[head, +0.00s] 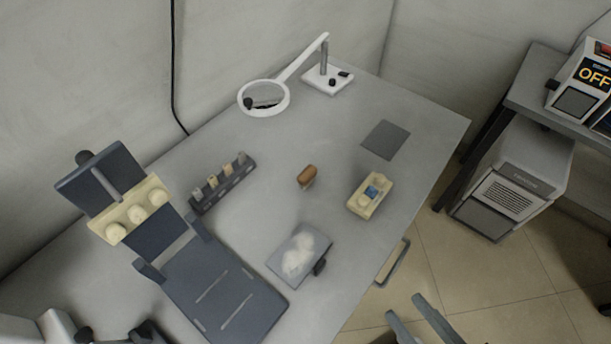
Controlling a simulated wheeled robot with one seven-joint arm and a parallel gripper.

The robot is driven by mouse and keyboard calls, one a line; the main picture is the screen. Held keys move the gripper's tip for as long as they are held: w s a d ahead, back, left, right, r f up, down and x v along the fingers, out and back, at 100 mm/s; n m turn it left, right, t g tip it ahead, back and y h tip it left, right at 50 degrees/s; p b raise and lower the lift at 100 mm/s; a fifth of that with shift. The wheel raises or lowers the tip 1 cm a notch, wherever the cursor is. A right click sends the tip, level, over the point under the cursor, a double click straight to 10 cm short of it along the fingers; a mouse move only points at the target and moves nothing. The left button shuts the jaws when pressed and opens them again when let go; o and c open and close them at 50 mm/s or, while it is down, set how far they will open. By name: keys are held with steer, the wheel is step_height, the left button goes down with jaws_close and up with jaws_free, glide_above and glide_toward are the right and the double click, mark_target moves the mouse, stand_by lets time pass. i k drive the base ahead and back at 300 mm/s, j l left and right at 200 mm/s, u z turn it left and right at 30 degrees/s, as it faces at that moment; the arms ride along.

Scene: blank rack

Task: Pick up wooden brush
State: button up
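The wooden brush (307,175) is a small brown block with a lighter underside. It lies near the middle of the grey table in the head view, with bare tabletop around it. My gripper (419,321) shows at the bottom edge, right of centre, as two grey fingers set apart with nothing between them. It appears over the floor beside the table's right edge, well away from the brush. The rest of my gripper is cut off by the frame.
A cream block with a blue centre (359,206) stands right of the brush; a tray with white material (278,266) lies below. A dark rack (209,199) of several pieces is left, a magnifier lamp (284,97) behind. A drawer handle (404,268) sticks out at the table's right side.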

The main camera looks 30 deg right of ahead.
mark_target(307, 178)
steer(key=i+l, duration=0.1)
steer(key=l, duration=0.4)
steer(key=i+l+u, duration=0.1)
steer(key=l+u, duration=0.2)
steer(key=l, duration=0.5)
steer(key=l+u, duration=0.3)
steer(key=l, duration=0.5)
steer(key=u, duration=1.3)
steer(key=i, duration=0.5)
